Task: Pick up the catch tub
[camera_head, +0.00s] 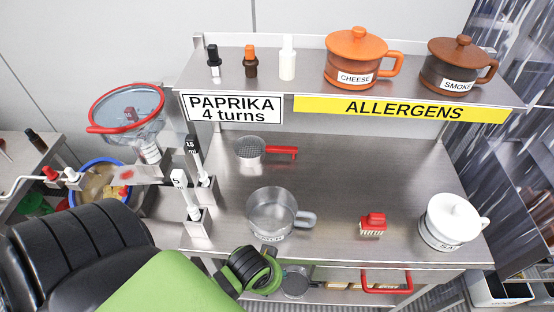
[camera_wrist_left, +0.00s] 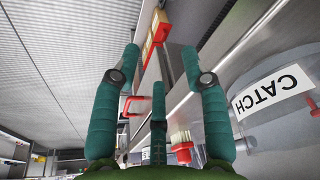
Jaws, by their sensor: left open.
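The catch tub (camera_head: 277,208) is a grey, see-through pot with a side handle. It stands upright on the steel table near its front edge. In the left wrist view the tub (camera_wrist_left: 280,118) is at the right, with its white CATCH label upside down. My left gripper (camera_wrist_left: 160,60) has teal fingers, spread apart with nothing between them. The tub is beside the fingers, outside their gap. In the head view my green and black left arm comes in at the lower left and ends just below the tub; the fingertips are not clear there. My right gripper is not in view.
A red brush (camera_head: 372,224) and a white lidded pot (camera_head: 452,222) stand right of the tub. A red-handled sieve (camera_head: 252,150) lies behind it. Scoops in holders (camera_head: 197,220) stand to its left. A red handle (camera_head: 386,288) juts out below the table's front edge.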

